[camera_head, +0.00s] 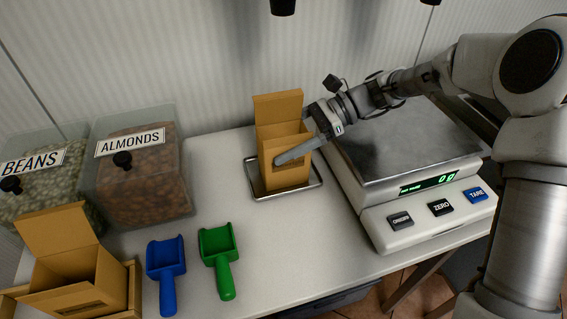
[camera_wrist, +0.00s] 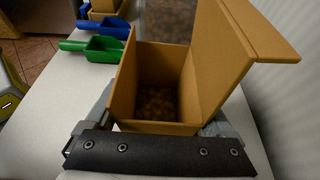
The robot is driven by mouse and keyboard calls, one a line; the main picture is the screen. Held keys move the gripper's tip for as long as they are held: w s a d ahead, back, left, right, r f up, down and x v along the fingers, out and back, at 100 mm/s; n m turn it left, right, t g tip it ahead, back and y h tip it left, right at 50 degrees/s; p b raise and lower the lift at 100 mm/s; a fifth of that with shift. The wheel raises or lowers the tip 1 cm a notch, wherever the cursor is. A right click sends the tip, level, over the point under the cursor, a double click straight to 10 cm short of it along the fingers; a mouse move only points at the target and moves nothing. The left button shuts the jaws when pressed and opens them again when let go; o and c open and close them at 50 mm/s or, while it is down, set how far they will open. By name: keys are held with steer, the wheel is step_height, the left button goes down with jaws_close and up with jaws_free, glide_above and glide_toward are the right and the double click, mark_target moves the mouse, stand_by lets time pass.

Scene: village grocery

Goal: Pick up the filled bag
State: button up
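The filled bag (camera_head: 284,177) is an open brown cardboard box with a raised back flap. It stands upright on a small metal tray (camera_head: 257,192) in the head view. In the wrist view the bag (camera_wrist: 158,128) shows brown contents, like almonds, low inside. My gripper (camera_head: 297,148) reaches in from the right, with one finger across the bag's front side. In the wrist view my gripper (camera_wrist: 160,118) has a finger on each side of the bag, close to its walls. Whether both fingers press on it I cannot tell.
Bins of almonds (camera_head: 150,192) and beans (camera_head: 45,185) are at left. A blue scoop (camera_head: 166,262), a green scoop (camera_head: 217,245) and another open box (camera_head: 85,285) lie in front. The wall is close behind.

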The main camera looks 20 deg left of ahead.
jaws_close()
